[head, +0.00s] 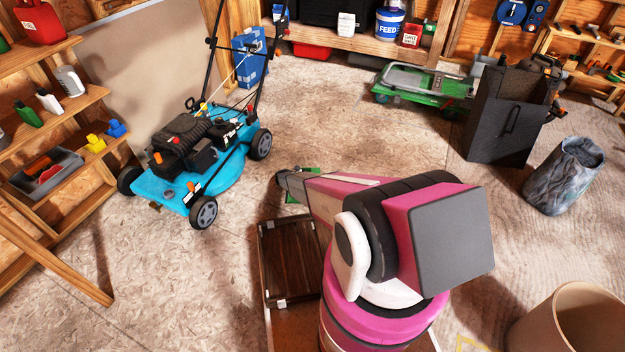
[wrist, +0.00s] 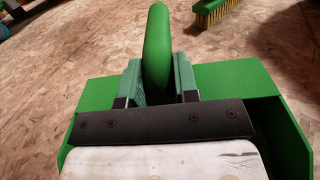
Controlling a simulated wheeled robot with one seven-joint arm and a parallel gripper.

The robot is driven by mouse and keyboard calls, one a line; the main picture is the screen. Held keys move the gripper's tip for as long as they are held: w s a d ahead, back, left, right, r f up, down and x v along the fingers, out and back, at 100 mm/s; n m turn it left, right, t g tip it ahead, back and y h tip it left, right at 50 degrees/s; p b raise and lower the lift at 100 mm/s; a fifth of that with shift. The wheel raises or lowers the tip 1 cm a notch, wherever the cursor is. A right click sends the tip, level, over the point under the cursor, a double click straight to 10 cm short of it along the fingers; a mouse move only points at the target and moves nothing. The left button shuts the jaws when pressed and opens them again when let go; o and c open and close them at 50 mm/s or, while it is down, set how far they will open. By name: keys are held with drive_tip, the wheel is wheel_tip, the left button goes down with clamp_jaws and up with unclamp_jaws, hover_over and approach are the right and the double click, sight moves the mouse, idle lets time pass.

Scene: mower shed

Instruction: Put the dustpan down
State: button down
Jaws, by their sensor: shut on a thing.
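The green dustpan (wrist: 225,76) fills the lower part of the wrist view, its pan spreading to both sides under my gripper. My gripper (wrist: 157,80) is shut on the dustpan's upright rounded handle (wrist: 157,38), with one finger on each side. In the head view, my gripper is mostly hidden behind my arm, and only small green parts of the dustpan (head: 305,199) show beside the arm's far end. I cannot tell whether the dustpan touches the floor.
A green brush with yellow bristles (wrist: 216,12) lies on the floor beyond the dustpan. A blue lawn mower (head: 190,165) stands to the left. A dark slatted wooden thing (head: 290,255) is beside my arm. The middle floor (head: 325,110) is clear.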

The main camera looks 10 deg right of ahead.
drive_tip(key=c, duration=0.9)
unclamp_jaws()
drive_tip(key=shift+o, duration=0.2)
